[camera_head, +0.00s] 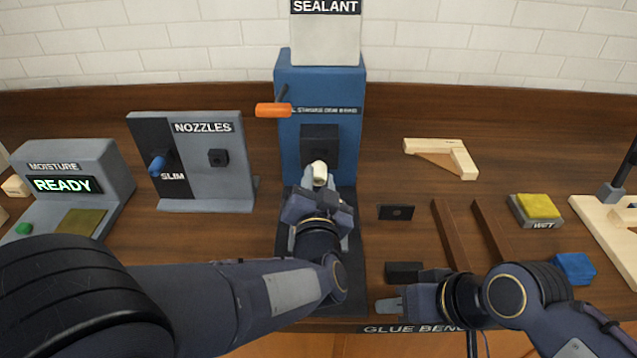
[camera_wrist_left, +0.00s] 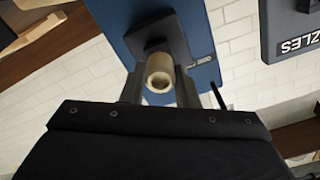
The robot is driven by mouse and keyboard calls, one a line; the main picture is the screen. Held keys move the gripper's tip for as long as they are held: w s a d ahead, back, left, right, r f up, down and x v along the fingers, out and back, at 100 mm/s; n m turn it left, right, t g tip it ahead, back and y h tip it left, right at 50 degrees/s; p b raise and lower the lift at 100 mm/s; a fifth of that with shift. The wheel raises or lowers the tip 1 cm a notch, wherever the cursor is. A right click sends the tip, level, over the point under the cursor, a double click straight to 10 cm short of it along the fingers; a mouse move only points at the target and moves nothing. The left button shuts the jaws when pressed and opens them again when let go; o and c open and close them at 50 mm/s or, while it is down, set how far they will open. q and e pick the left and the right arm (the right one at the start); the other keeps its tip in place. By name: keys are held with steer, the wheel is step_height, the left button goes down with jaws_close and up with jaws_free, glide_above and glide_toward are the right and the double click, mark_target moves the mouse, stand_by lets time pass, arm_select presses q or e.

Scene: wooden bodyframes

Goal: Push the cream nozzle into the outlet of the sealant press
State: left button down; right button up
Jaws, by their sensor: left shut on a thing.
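The sealant press (camera_head: 319,85) is a blue block with a white SEALANT box on top and a dark outlet block (camera_head: 320,142) on its front. My left gripper (camera_head: 319,183) is shut on the cream nozzle (camera_head: 319,170), just in front of and below the outlet block. In the left wrist view the nozzle (camera_wrist_left: 159,73) sits between the two fingers, its round open end facing the camera. The dark outlet block (camera_wrist_left: 160,35) is right behind it. I cannot tell whether they touch. My right gripper (camera_head: 390,305) is low at the front edge, its fingers seen side-on.
The NOZZLES rack (camera_head: 218,185) with a blue slim nozzle (camera_head: 157,164) stands to the left, beyond it the moisture meter (camera_head: 75,185) reading READY. An orange handle (camera_head: 273,110) juts from the press. Wooden strips (camera_head: 450,235), a yellow sponge (camera_head: 537,207) and a blue block (camera_head: 574,268) lie right.

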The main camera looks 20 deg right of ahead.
arm_select(q)
steer(key=shift+x, duration=0.85)
steer(key=c, duration=1)
jaws_free()
steer(key=shift+c, duration=0.2)
steer(key=v, duration=0.7)
steer(key=shift+s+b, duration=0.3)
steer(key=shift+s, duration=0.05)
steer(key=shift+a, duration=0.1)
